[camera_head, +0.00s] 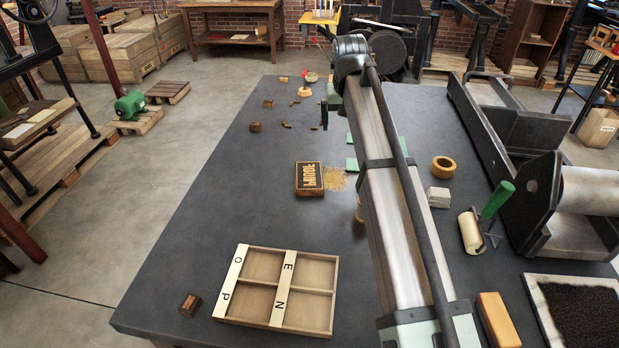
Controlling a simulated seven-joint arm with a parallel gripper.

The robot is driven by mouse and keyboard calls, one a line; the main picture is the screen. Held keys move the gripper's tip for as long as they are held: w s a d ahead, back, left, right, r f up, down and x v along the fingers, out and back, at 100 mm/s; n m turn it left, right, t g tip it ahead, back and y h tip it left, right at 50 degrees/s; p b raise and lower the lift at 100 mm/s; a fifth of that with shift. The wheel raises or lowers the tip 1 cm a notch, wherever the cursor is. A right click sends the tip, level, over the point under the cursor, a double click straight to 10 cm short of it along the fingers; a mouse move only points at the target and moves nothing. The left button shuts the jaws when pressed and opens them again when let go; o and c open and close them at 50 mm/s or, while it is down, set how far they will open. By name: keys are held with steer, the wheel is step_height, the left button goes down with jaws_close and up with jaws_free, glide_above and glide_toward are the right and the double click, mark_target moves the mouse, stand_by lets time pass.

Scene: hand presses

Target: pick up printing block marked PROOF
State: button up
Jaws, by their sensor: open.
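A dark block with raised pale letters (309,178) lies flat on the dark table (218,215), left of my arm. A double O shows in the middle of its lettering, which fits PROOF, but the other letters are too small to read surely. My arm crosses the table from the bottom edge towards the far end.
A wooden tray (325,313) with strips lettered O P and E N lies in front, a small brown block (189,305) beside it. Small blocks lie at the far left. A press (530,200), green-handled roller (471,232) and wooden ring (444,166) stand right of my arm.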

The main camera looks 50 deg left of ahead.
steer(key=s+a+f+g, duration=0.1)
steer(key=s+a+f, duration=0.1)
steer(key=s, duration=0.7)
glide_above(309, 175)
steer(key=shift+h, duration=0.4)
steer(key=f, duration=0.8)
steer(key=shift+d+f, duration=0.15)
steer(key=shift+d, duration=0.1)
steer(key=shift+a+f, duration=0.15)
steer(key=shift+f, duration=1.15)
steer(key=shift+a+f, duration=0.1)
steer(key=shift+f, duration=1.2)
steer(key=c, duration=1)
steer(key=shift+c, duration=0.5)
steer(key=shift+r, duration=0.15)
